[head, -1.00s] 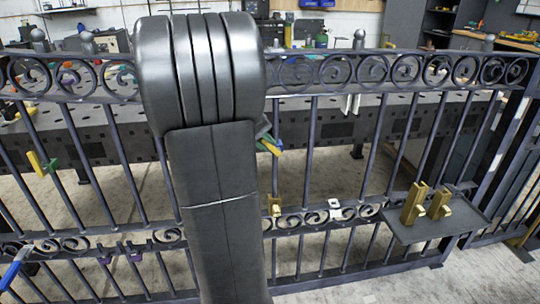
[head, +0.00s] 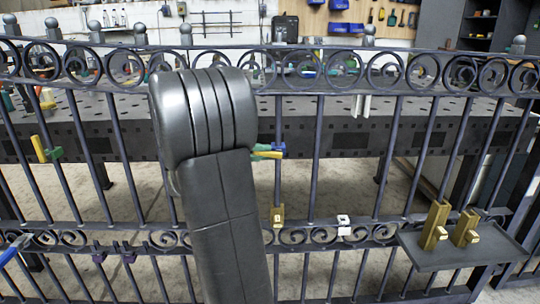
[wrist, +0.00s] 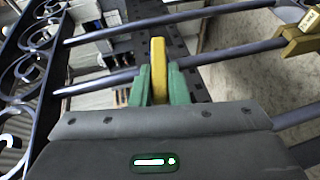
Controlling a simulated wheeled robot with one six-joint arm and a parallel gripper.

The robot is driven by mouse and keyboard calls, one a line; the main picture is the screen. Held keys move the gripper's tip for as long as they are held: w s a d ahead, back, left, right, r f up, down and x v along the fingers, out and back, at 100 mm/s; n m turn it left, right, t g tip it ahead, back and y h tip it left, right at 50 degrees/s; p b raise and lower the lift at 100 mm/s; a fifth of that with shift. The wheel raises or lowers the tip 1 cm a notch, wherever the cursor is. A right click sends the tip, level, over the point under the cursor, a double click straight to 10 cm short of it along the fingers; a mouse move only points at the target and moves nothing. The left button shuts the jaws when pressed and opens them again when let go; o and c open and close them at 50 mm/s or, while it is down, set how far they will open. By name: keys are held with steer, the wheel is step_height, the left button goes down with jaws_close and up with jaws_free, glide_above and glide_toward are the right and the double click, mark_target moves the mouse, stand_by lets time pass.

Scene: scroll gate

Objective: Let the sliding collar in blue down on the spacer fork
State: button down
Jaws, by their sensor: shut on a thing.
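The blue sliding collar (head: 279,148) is around an upright bar of the gate, about halfway up. A yellow handle (head: 268,155) sticks out from it to the left. My gripper (head: 262,151) has green fingers and is shut on that handle. In the wrist view, the yellow handle (wrist: 158,68) stands between the green fingers (wrist: 160,88); the collar itself is not clear there. A brass spacer fork (head: 278,215) sits low on the same bar, on the lower scroll rail, with bare bar between it and the collar. The fork also shows in the wrist view (wrist: 300,38).
A grey shelf (head: 425,257) at right holds two brass forks (head: 437,225). A white piece (head: 343,224) sits on the rail right of the bar. A green collar with a yellow handle (head: 45,150) is on a left bar. Purple pieces (head: 127,254) sit low left.

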stand_by(0.6)
steer(key=c, duration=1.4)
jaws_free()
steer(key=p+v, duration=0.3)
steer(key=v, duration=1.1)
steer(key=shift+f, duration=0.25)
steer(key=b+x, duration=0.3)
steer(key=x, duration=1.1)
steer(key=shift+r, duration=0.15)
